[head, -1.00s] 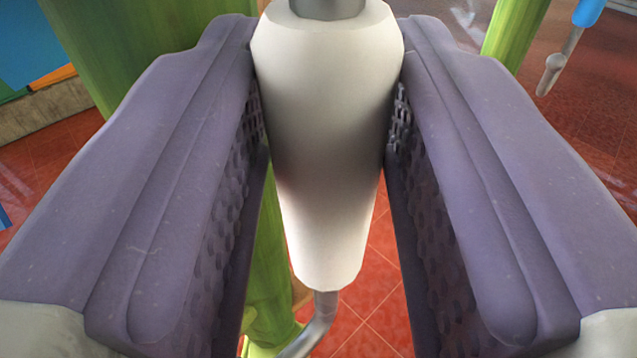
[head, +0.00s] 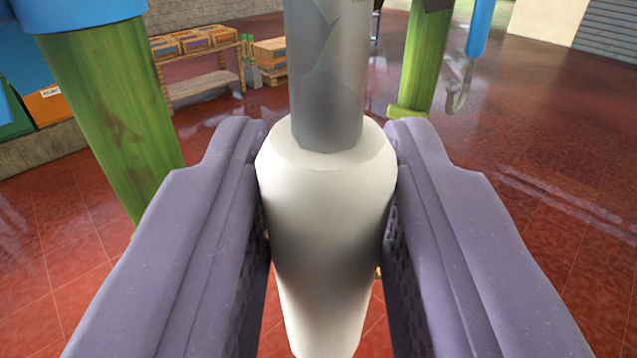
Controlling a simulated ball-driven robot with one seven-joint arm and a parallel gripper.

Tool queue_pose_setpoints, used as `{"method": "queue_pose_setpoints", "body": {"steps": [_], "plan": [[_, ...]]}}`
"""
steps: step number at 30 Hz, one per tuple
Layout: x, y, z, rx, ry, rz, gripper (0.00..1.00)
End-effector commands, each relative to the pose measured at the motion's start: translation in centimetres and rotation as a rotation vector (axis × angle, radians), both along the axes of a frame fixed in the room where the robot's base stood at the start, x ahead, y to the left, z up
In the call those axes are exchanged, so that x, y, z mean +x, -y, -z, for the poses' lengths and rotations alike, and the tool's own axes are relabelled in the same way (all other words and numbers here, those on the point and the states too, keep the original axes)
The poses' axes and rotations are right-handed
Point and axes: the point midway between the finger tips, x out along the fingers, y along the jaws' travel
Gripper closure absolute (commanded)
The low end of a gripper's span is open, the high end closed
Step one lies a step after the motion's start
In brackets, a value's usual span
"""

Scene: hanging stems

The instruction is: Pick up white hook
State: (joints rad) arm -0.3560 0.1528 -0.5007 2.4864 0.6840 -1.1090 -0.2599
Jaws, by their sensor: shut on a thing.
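The white hook (head: 327,215) has a thick white tapering body with a grey metal shaft (head: 328,75) rising from its top. It stands nearly upright in the middle of the head view. My gripper (head: 327,230) is shut on the white body, one purple padded finger touching each side. The lower end of the hook is cut off by the bottom edge of the picture, so its curved metal part is out of sight.
A green post (head: 105,110) stands at the left, another green post (head: 424,60) behind to the right. A blue-handled hook (head: 478,30) hangs at the upper right. A wooden shelf with boxes (head: 200,60) stands at the back. Red tiled floor (head: 540,130) is open on the right.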

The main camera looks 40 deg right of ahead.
Motion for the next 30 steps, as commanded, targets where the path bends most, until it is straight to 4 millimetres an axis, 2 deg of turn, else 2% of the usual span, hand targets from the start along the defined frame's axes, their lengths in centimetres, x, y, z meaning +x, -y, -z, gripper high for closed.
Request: {"method": "queue_pose_setpoints", "body": {"steps": [3, 8, 18, 30], "plan": [[-2.9, 0.1, 0.1, 0.002, 0.005, 0.002, 1.0], [-3.5, 0.1, 0.6, 0.002, 0.008, 0.007, 1.0], [-5.2, 0.2, 0.3, 0.001, 0.004, 0.003, 1.0], [-5.4, 0.2, -0.1, 0.0, 0.0, 0.0, 1.0]]}}
